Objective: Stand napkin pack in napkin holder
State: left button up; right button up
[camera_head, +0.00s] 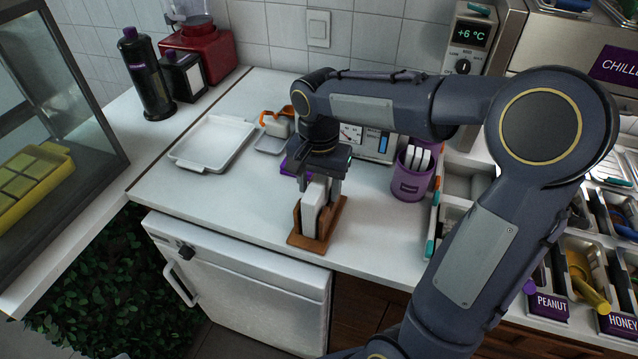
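A white napkin pack (312,208) stands upright in the brown wooden napkin holder (328,238) on the white counter. The holder's base and its upright side pieces show around the pack's lower part. My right gripper (319,186) points down from above, with its fingers on either side of the pack's upper end. The gripper hides part of the pack's top, and I cannot tell whether the fingers press on it or stand slightly apart. My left gripper is not in view.
A white tray (180,156) lies on the left of the counter. A purple cup (408,186) with white items stands right of the holder. Topping bins labelled peanut and honey are at the right. The counter left of the holder is clear.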

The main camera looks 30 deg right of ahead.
jog(key=shift+r, duration=0.15)
notch_tip(320, 180, up, 7)
jog(key=shift+r+p, duration=0.2)
jog(key=shift+p, duration=0.15)
dwell(0.7)
jog(key=shift+s+r, duration=0.15)
jog(key=shift+s, duration=0.25)
jog(key=s+a+f+n+t+y, duration=0.1)
jog(key=s+n+t, duration=0.1)
jog(key=s, duration=0.3)
jog(key=s+a+f+n+t+y+p, duration=0.1)
jog(key=s+a+f+n+t, duration=0.1)
jog(key=s, duration=0.4)
jog(key=s+a+f+n+t+y, duration=0.1)
jog(key=s+f+n, duration=0.1)
jog(key=s+n, duration=0.2)
jog(key=shift+s+a+t+y, duration=0.25)
jog(key=shift+s+t+y, duration=0.15)
jog(key=shift+s, duration=0.25)
